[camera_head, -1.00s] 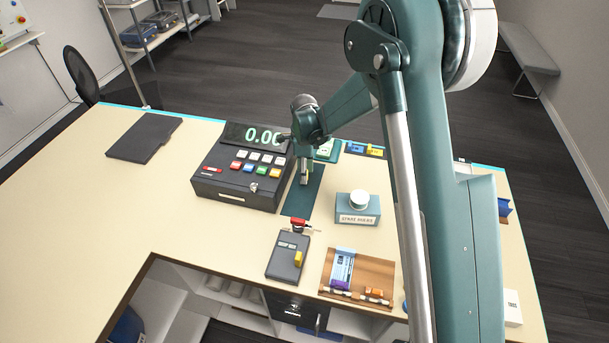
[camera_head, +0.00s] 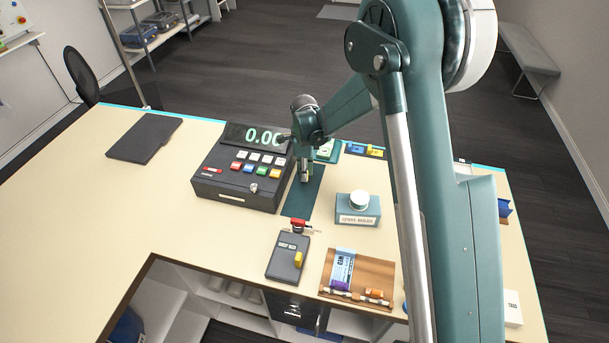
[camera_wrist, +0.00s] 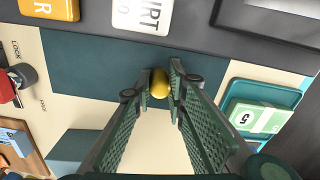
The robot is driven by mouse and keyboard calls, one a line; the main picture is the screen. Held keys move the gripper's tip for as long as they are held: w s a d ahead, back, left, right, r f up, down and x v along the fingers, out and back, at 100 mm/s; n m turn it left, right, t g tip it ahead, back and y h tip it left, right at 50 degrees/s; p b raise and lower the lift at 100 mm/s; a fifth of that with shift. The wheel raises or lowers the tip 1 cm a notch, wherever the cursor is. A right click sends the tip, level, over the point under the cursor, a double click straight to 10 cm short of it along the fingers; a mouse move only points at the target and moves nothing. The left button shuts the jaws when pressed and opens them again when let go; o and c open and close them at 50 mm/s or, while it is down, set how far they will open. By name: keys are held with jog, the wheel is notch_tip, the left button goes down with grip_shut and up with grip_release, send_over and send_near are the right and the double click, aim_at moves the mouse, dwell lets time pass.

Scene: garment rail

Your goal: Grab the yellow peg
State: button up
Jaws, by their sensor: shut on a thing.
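The yellow peg (camera_wrist: 160,83) shows in the wrist view as a small rounded yellow piece between the tips of my two green mesh-like fingers. My gripper (camera_wrist: 160,80) is shut on it, with a fingertip against each side. In the head view my gripper (camera_head: 304,176) points down over the dark teal mat (camera_head: 303,195), just right of the cash register. The peg cannot be made out there, and its lower part is hidden in the wrist view.
The cash register (camera_head: 240,168) stands close on the left. A stamp-pad-like box (camera_head: 358,217) with a white knob is to the right. A card terminal (camera_head: 287,258) and a wooden tray (camera_head: 388,270) lie nearer the front. The table's left side is mostly clear.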

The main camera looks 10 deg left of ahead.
jog(key=shift+r, duration=0.15)
jog(key=shift+r+b, duration=0.4)
jog(key=shift+r, duration=4.45)
